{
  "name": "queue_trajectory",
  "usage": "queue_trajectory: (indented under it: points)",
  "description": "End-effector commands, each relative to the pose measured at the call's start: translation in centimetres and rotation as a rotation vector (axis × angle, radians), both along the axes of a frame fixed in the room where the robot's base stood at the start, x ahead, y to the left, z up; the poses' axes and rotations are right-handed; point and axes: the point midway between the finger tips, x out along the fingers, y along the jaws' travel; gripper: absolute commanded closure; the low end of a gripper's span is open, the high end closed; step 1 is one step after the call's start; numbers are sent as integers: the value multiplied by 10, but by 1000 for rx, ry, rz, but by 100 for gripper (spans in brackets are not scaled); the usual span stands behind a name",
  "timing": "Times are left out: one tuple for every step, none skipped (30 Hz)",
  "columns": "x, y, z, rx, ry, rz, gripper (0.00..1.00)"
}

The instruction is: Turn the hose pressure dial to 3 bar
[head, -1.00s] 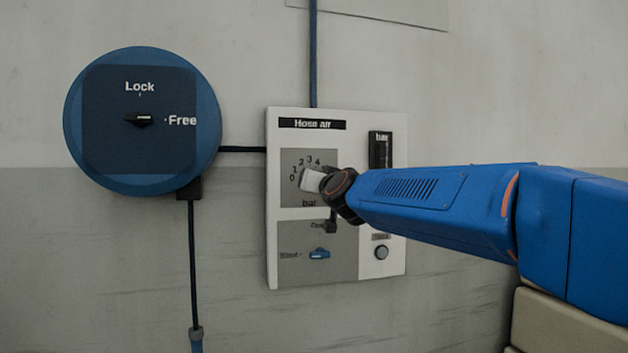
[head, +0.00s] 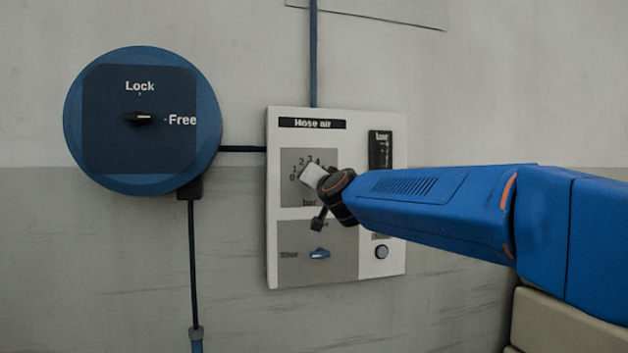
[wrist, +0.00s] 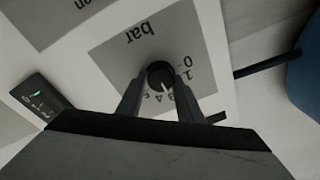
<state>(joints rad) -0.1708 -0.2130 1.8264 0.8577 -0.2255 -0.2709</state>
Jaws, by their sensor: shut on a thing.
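The hose pressure dial is a round black knob (wrist: 160,75) with a white pointer line, on a grey scale plate (wrist: 113,48) marked "bar". Its numbers appear upside down in the wrist view. The pointer faces the lower numbers, close to the 3; the fingers hide part of the scale, so I cannot tell the exact setting. My gripper (wrist: 160,88) is shut on the knob, one finger on each side. In the head view my gripper (head: 313,176) covers the knob, with the scale plate (head: 292,193) around it.
The white "Hose air" panel (head: 272,240) carries a bar gauge (head: 380,150), a blue lever (head: 319,254) and a round button (head: 381,252). In the wrist view the gauge (wrist: 40,110) shows a green mark. A blue reel (head: 100,175) with a Lock/Free switch (head: 139,119) hangs left.

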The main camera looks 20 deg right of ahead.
Motion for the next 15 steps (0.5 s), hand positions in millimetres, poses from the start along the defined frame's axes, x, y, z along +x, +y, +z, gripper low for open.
queue_trajectory:
  points:
    - [0,0,-1,0,1,1,89]
    - [0,0,-1,0,1,1,89]
    - [0,0,-1,-1,1,0,89]
    - [0,0,-1,-1,1,0,60]
    - [0,0,-1,-1,1,0,53]
    - [0,0,0,-1,1,0,48]
    - [0,0,0,-1,1,0,48]
    - [0,0,0,-1,1,0,48]
    - [0,0,0,-1,0,0,48]
    - [0,0,0,-1,0,0,48]
    - [0,0,0,-1,0,0,48]
    - [0,0,0,-1,0,0,48]
    - [0,0,0,-1,0,0,48]
    - [0,0,0,-1,0,0,48]
    - [-1,0,0,-1,0,0,48]
